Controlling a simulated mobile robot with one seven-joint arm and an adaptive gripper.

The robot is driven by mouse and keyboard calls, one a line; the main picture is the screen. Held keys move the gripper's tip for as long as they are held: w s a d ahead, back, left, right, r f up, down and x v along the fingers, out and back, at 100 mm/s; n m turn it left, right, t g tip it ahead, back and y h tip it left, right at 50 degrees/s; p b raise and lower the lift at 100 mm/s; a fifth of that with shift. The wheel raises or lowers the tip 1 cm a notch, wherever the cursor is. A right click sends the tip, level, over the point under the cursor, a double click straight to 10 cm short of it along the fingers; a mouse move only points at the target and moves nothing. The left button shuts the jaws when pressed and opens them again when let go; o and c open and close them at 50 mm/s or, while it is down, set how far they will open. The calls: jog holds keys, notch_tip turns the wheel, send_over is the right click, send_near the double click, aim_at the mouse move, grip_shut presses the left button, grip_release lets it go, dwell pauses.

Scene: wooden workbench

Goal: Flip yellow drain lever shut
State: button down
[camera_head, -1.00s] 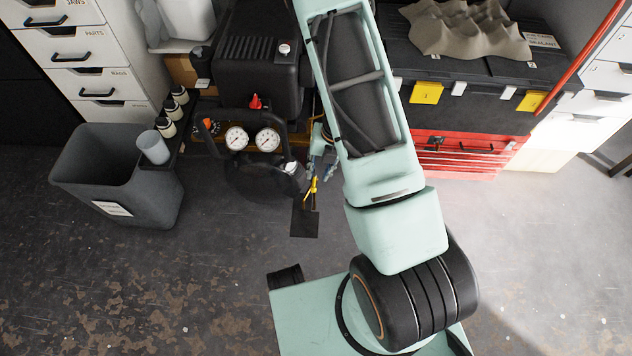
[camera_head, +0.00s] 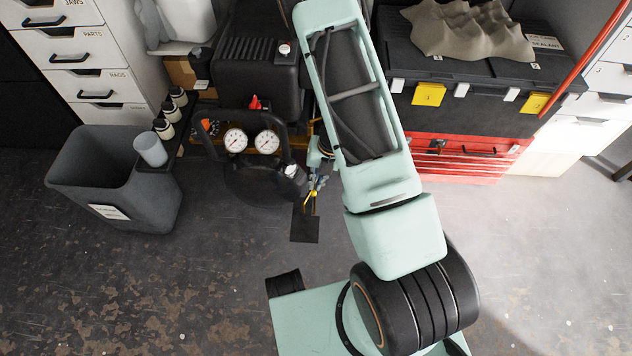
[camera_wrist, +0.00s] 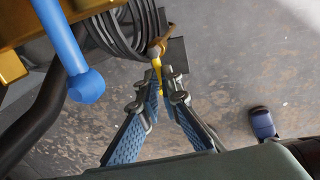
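The yellow drain lever (camera_head: 314,194) is low at the front of the black compressor (camera_head: 258,75), just above a dark flat plate (camera_head: 305,229). In the wrist view, the lever (camera_wrist: 157,73) stands between my fingertips, with a brownish fitting at its far end. My gripper (camera_head: 316,187) reaches down to it from above. In the wrist view, the fingertips of my gripper (camera_wrist: 160,86) are drawn close together, one on each side of the lever, and appear closed on it. The fingers partly hide the lever, so its exact angle is unclear.
Two round gauges (camera_head: 252,141) and a black tube handle (camera_head: 208,128) are left of my gripper. A grey bin (camera_head: 120,200) stands further left. A red tool chest (camera_head: 465,155) stands right. In the wrist view, a blue rod (camera_wrist: 68,45) is close at upper left. Floor in front is open.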

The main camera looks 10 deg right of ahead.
jog(key=shift+s, duration=0.15)
dwell(0.3)
jog(key=shift+w+d+f+n+g+h+p, duration=0.1)
jog(key=shift+w+d+n+g+h+p, duration=0.3)
jog(key=shift+n, duration=2.55)
jog(key=shift+w+d+f+n+g+h+p, duration=0.1)
jog(key=shift+w+d+n+g+p, duration=0.6)
jog(key=shift+n, duration=2.2)
jog(key=shift+w+d+n+g+h+p, duration=0.2)
jog(key=shift+d+n+p, duration=0.55)
jog(key=shift+n, duration=2.2)
jog(key=shift+d, duration=0.1)
jog(key=c, duration=2.1)
grip_release()
